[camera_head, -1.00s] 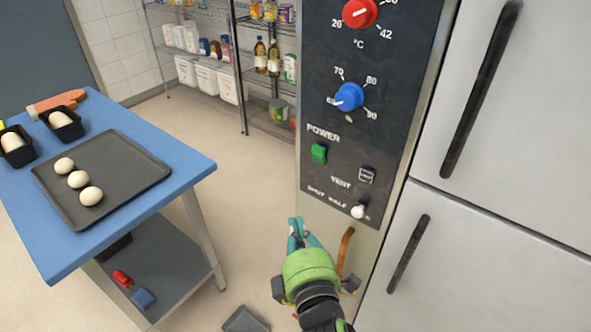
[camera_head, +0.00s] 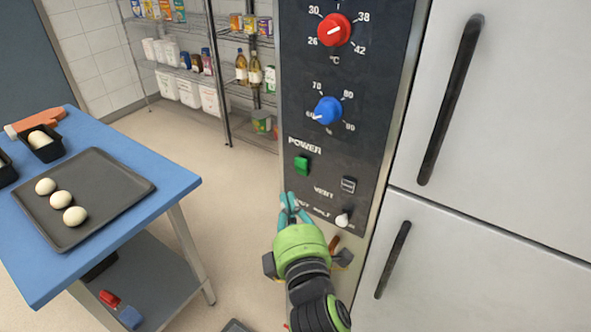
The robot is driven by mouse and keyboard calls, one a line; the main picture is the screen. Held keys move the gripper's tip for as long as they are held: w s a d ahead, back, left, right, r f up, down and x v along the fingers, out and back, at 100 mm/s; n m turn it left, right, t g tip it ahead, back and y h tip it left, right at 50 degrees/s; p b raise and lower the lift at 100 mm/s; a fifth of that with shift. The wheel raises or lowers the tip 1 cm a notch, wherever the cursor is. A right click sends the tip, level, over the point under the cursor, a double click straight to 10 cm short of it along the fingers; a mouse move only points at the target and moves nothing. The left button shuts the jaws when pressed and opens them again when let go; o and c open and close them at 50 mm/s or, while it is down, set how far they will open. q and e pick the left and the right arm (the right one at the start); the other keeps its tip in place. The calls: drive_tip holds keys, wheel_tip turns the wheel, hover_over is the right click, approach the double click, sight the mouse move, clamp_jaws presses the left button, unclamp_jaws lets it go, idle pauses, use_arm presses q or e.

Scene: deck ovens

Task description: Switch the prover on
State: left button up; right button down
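The prover's dark control panel (camera_head: 301,108) stands upright at the centre. The green power switch (camera_head: 302,165) sits under the word POWER. Above it are a blue humidity dial (camera_head: 327,110) and a red temperature dial (camera_head: 334,30). A small vent switch (camera_head: 348,185) and a white knob (camera_head: 343,219) are lower right. My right gripper (camera_head: 290,203) is in front of the panel's lower left, just below the green switch and apart from it in the picture. Its teal fingers look close together, with a small gap at the tips; nothing shows between them. My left gripper is out of view.
A blue-topped table (camera_head: 181,187) at the left holds a dark tray (camera_head: 120,187) with three dough balls. Wire shelves (camera_head: 226,118) with jars and bottles stand behind. Pale doors with black handles (camera_head: 450,100) are at the right. Floor between table and panel is clear.

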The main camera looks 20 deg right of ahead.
sight(302, 167)
drive_tip(key=shift+w+d+p, duration=0.4)
drive_tip(key=shift+w+d, duration=0.25)
drive_tip(key=shift+w, duration=0.65)
drive_tip(key=shift+w+d+p, duration=0.45)
drive_tip(key=shift+w+d, duration=0.2)
drive_tip(key=shift+w, duration=0.6)
drive_tip(key=shift+w+d+p, duration=0.4)
drive_tip(key=shift+w+d, duration=0.25)
drive_tip(key=shift+w, duration=0.65)
